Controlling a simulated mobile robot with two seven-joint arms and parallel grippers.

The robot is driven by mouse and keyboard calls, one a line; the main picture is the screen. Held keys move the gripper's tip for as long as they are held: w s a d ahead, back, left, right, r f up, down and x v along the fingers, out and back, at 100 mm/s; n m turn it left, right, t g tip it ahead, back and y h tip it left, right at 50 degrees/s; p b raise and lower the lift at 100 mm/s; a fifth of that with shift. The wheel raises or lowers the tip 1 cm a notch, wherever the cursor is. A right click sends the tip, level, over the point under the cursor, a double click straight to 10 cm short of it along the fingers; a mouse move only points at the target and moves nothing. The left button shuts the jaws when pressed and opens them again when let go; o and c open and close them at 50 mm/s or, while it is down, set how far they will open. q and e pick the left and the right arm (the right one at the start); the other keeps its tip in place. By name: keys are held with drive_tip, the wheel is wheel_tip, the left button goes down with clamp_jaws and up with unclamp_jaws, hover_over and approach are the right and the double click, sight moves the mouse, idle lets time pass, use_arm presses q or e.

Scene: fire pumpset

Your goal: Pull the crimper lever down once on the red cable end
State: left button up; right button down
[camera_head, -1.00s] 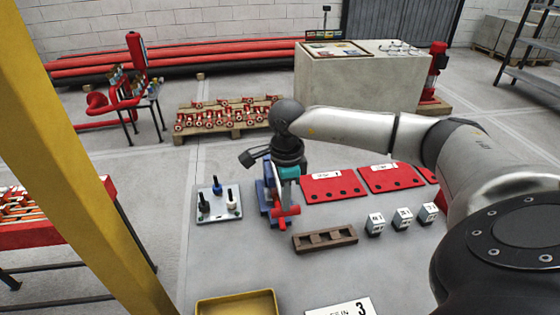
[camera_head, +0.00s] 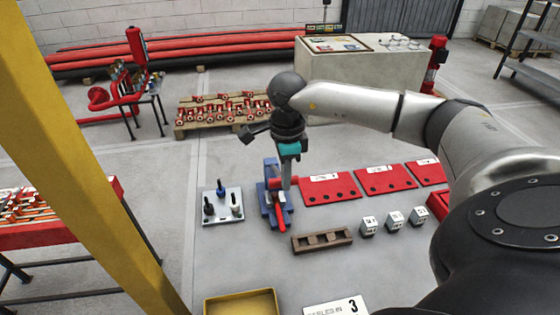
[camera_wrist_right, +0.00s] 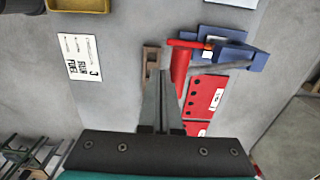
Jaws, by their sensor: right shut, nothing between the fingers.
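The blue crimper (camera_head: 268,203) stands on the grey table, with a red cable end (camera_head: 281,222) at its front. Its lever has a red grip (camera_head: 275,183), high beside the right fingers; the grip (camera_wrist_right: 180,66) and grey lever rod (camera_wrist_right: 222,66) also show in the right wrist view. My right gripper (camera_head: 287,184) points down just above the crimper. Its fingers (camera_wrist_right: 161,75) are shut and empty, close to the grip; I cannot tell whether they touch it. The fingers hide part of the lever in the head view. My left gripper is out of view.
A grey plate with several pegs (camera_head: 222,217) lies left of the crimper. A brown slotted block (camera_head: 322,240), small white blocks (camera_head: 394,221) and red plates (camera_head: 328,189) lie to the right. A yellow tray (camera_head: 242,304) is at the front.

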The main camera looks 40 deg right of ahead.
wheel_tip(320, 180, up, 8)
drive_tip(key=p, duration=0.5)
drive_tip(key=shift+f, duration=0.2)
drive_tip(key=shift+f, duration=0.1)
